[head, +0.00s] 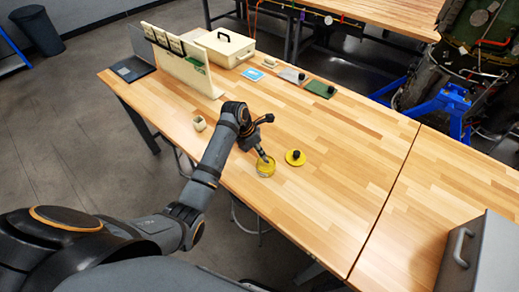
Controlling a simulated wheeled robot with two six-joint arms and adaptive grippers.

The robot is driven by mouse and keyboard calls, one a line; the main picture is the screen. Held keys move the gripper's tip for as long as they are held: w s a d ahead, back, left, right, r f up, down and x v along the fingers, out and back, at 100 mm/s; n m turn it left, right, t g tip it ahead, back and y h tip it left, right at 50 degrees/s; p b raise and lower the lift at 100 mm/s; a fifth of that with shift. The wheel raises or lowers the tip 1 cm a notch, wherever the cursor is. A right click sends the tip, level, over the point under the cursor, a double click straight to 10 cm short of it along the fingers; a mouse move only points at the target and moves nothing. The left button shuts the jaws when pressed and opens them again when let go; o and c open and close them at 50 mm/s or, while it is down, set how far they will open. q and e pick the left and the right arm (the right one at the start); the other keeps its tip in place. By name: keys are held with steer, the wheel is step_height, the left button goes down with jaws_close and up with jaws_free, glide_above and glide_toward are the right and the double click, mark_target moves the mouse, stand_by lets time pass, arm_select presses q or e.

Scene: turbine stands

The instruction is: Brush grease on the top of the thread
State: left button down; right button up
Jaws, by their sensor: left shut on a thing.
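My left gripper (262,137) is over the wooden table, just above a small round yellow-rimmed pot (265,169). It is shut on a small, slim thing, apparently the brush (264,157), whose lower end is at or in the pot's mouth; I cannot tell whether it touches the grease. I cannot make out the thread in this view. My right gripper is out of view.
A small beige cup (199,123) is left of my gripper. A grey box (482,256) is at lower right. A blue stand (452,103) carries machinery at upper right.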

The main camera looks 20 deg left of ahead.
arm_select(q)
steer(key=shift+f, duration=0.55)
stand_by(1.1)
steer(key=shift+r, duration=3.55)
